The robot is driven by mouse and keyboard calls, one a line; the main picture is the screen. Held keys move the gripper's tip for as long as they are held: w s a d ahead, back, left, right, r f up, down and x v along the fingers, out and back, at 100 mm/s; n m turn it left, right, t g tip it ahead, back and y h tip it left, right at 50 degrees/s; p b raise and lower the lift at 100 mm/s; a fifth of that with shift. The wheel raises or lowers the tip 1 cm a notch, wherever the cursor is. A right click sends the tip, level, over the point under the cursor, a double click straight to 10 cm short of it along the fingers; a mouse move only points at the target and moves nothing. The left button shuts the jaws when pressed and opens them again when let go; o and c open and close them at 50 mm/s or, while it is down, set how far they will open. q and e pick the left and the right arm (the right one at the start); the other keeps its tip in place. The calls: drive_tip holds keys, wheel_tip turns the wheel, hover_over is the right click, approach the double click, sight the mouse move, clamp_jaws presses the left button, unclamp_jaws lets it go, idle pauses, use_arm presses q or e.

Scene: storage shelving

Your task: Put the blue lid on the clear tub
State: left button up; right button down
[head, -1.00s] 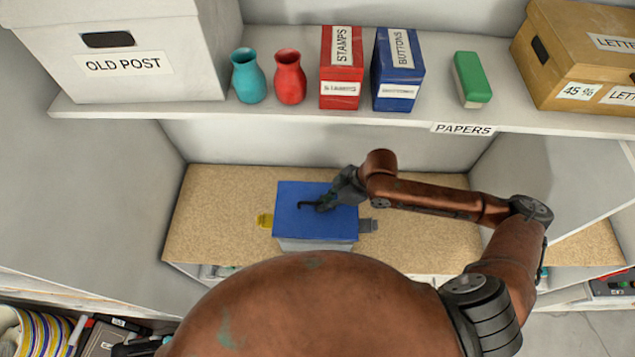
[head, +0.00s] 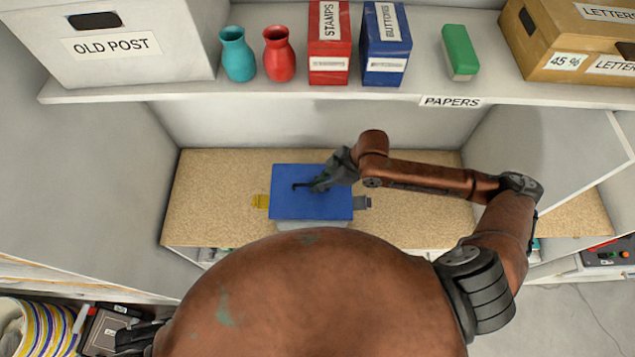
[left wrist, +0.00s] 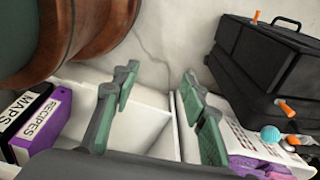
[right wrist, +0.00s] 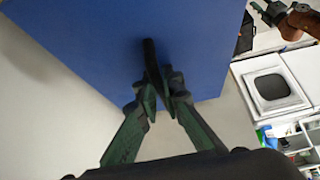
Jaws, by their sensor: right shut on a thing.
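The blue lid (head: 290,208) is a flat rectangle that lies over the top of the clear tub (head: 312,225) in the head view. Only a strip of the tub's front shows below it. I cannot tell whether the lid touches the rim. A yellow clip (head: 260,201) sticks out at the left and a grey clip (head: 362,203) at the right. My left gripper (left wrist: 158,85) is open and empty, away from the tub.
The tub stands on a speckled tan shelf board (head: 210,190), clear on both sides. The upper shelf (head: 250,94) holds vases, boxes and a green block (head: 460,52). Side panels enclose the bay. Folders (left wrist: 45,130) and a black case (left wrist: 265,65) are near my left gripper.

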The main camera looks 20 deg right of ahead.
drive_tip(key=shift+f, duration=0.5)
drive_tip(key=shift+s+f, duration=0.15)
drive_tip(key=shift+f, duration=0.35)
drive_tip(key=shift+f+b, duration=0.35)
drive_tip(key=shift+f, duration=0.85)
use_arm(q)
drive_tip(key=shift+s+f+b, duration=0.4)
drive_tip(key=shift+s+f, duration=0.1)
drive_tip(key=shift+f, duration=0.3)
use_arm(e)
drive_tip(key=shift+f, duration=0.65)
drive_tip(key=c, duration=2)
unclamp_jaws()
drive_tip(key=shift+c, duration=0.2)
use_arm(q)
drive_tip(key=shift+s, duration=0.1)
use_arm(e)
drive_tip(key=shift+o, duration=0.3)
use_arm(q)
drive_tip(key=shift+s, duration=0.1)
